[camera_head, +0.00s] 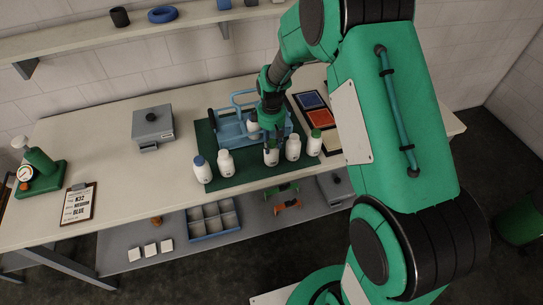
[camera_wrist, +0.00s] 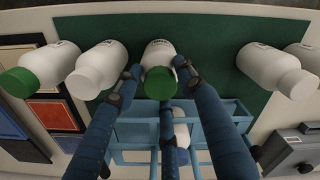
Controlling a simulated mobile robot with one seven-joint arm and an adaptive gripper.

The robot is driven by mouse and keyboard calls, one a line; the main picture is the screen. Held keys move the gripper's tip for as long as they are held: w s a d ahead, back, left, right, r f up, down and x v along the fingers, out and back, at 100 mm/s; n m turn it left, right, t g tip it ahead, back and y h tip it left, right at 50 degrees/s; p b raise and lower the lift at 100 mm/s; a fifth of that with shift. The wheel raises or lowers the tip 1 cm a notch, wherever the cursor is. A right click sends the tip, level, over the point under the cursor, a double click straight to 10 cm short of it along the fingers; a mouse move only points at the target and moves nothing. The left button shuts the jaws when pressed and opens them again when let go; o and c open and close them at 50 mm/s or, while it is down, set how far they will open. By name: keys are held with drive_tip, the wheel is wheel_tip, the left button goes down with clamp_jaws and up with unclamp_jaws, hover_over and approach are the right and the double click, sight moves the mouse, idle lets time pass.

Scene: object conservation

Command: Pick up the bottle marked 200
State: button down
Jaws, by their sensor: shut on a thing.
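My gripper (camera_head: 270,142) points down over the green mat (camera_head: 240,181), with its fingers around a white bottle (camera_head: 271,158) in the row. In the wrist view the fingers (camera_wrist: 160,78) close on this bottle (camera_wrist: 158,52), which has a green cap. It appears upright at the mat; whether it touches the mat I cannot tell. Other white bottles flank it: a white-capped bottle (camera_head: 293,148) and a green-capped bottle (camera_head: 314,143) on the right, a white-capped bottle (camera_head: 225,163) and a blue-capped bottle (camera_head: 202,169) on the left. The bottle marks are too small to read.
A blue carrier (camera_head: 229,132) stands behind the row, with another white bottle (camera_wrist: 182,133) in it. Coloured trays (camera_head: 318,118) lie to the right. A grey box (camera_head: 152,124), a clipboard (camera_head: 78,204) and a green stand (camera_head: 40,163) are to the left, with bare tabletop between.

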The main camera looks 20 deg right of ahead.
idle(0.3)
drive_tip(key=shift+r, duration=0.45)
drive_tip(key=shift+s+r, duration=0.25)
drive_tip(key=shift+r, duration=0.4)
drive_tip(key=shift+s+r, duration=0.2)
drive_tip(key=shift+r, duration=0.4)
drive_tip(key=s+r, duration=0.1)
drive_tip(key=s, duration=1.4)
drive_tip(key=shift+r, duration=0.2)
drive_tip(key=shift+a, duration=0.1)
